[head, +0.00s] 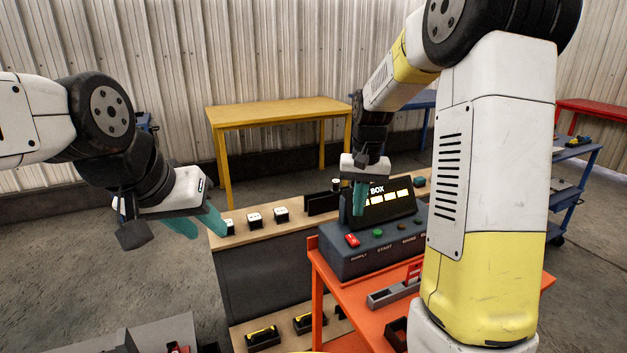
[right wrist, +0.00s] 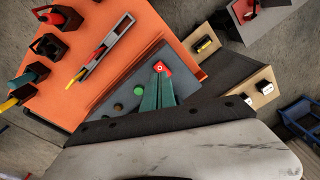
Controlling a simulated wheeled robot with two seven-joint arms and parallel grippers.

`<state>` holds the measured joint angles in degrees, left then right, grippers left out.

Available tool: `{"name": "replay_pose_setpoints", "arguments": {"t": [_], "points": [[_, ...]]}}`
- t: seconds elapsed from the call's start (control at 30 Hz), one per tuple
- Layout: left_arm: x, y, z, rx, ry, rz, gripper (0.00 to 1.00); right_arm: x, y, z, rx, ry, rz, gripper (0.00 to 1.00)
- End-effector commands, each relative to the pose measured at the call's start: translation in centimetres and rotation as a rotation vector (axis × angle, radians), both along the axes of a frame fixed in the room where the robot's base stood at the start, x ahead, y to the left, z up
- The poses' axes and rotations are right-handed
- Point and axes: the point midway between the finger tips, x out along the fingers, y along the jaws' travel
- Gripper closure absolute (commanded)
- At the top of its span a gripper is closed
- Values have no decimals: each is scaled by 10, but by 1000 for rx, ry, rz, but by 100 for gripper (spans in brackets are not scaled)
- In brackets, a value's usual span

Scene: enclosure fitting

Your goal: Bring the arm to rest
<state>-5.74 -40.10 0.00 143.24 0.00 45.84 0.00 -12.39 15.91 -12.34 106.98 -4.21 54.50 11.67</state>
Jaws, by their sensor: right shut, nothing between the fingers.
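My right gripper (head: 360,212) points down with its teal fingers together and empty. It hangs in front of the lit display of the dark control box (head: 345,263), above the red button (head: 352,240). In the right wrist view the shut fingers (right wrist: 158,76) end close to the red button (right wrist: 164,68); I cannot tell the exact gap there, but the head view shows them apart. My left gripper (head: 208,236) is at the left, its teal fingers spread and nothing between them, near the left end of the wooden bench. My right arm covers the right part of the box.
The box stands on an orange table (head: 318,285) with a grey holder (head: 393,292). White-topped blocks (head: 254,220) stand on the wooden bench (head: 240,240). A yellow table (head: 275,112) stands behind, and a blue cart (head: 570,180) at right. Open floor lies at left.

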Motion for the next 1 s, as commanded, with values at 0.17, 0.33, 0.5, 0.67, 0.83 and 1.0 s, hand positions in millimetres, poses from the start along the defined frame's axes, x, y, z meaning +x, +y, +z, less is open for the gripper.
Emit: {"name": "replay_pose_setpoints", "arguments": {"t": [0.17, 0.33, 0.5, 0.67, 0.83, 1.0], "points": [[0, 0, 0, 0, 0, 0, 64, -52, 3, 55, 67, -127, 40, 100], [0, 0, 0, 0, 0, 0, 64, -108, 8, 90, 105, -250, 91, 100], [0, 0, 0, 0, 0, 0, 64, -163, 14, 108, 115, -373, 141, 100], [0, 0, 0, 0, 0, 0, 64, -200, 17, 111, 105, -462, 177, 100], [0, 0, 0, 0, 0, 0, 64, -219, 20, 109, 95, -507, 194, 100], [0, 0, 0, 0, 0, 0, 64, -222, 20, 108, 93, -513, 198, 100]]}}
